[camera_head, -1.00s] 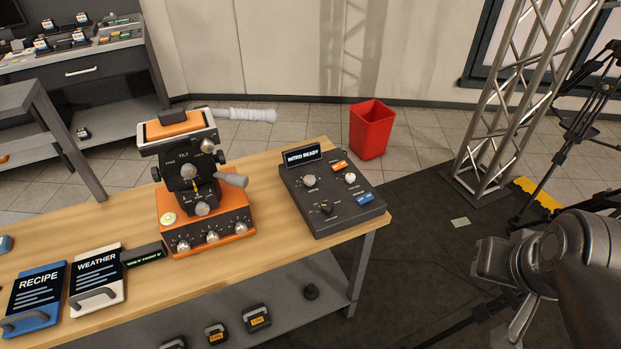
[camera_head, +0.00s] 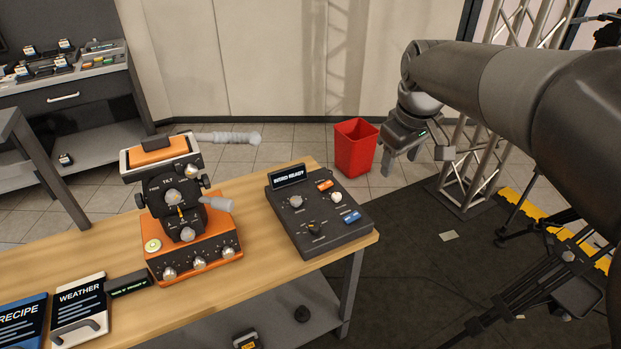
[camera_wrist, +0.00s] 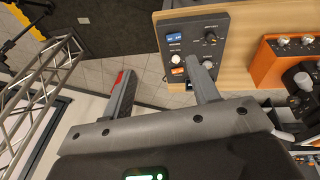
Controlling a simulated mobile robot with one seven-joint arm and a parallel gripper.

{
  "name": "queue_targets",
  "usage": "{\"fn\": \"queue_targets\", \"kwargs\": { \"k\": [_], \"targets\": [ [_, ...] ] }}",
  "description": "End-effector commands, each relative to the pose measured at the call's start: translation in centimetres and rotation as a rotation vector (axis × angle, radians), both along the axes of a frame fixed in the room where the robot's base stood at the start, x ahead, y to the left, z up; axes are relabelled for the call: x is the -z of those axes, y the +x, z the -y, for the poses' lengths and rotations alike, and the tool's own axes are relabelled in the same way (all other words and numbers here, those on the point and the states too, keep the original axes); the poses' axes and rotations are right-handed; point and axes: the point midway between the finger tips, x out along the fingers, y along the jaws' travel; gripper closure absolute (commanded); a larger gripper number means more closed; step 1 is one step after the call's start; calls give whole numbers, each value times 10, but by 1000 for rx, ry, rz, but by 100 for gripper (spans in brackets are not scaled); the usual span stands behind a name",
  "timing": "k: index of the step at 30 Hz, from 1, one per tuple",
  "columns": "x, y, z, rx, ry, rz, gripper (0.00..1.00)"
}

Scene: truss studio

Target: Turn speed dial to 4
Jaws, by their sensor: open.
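The dark control box (camera_head: 335,237) sits on the right end of the wooden table, with a grey knob (camera_head: 296,201), a white knob (camera_head: 336,197) and a black pointer knob (camera_head: 315,228). The small print is too blurred to tell which is the speed dial. A camera head on an orange base (camera_head: 205,255) stands left of the box, with several silver knobs (camera_head: 200,263) along its front. My gripper (camera_head: 414,157) is open and empty, in the air right of and above the box. In the wrist view, its fingers (camera_wrist: 162,72) are apart, with the control box (camera_wrist: 229,30) beyond them.
A red bin (camera_head: 355,150) stands on the floor behind the box. A metal truss (camera_head: 480,165) and a tripod (camera_head: 565,255) are at right. Weather (camera_head: 78,305) and recipe (camera_head: 22,318) cards lie at the table's left. Bare tabletop (camera_head: 262,225) separates the camera base and box.

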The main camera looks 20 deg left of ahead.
Motion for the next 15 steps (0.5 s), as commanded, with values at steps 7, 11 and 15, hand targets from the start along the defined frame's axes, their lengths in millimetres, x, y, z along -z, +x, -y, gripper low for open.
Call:
{"fn": "queue_targets", "kwargs": {
  "k": [7,11,15],
  "targets": [
    [33,55,-77,-262,-57,-65,45],
    [57,77,-120,-400,-84,-97,45],
    [88,94,-167,-547,-110,-132,45]
  ]
}}
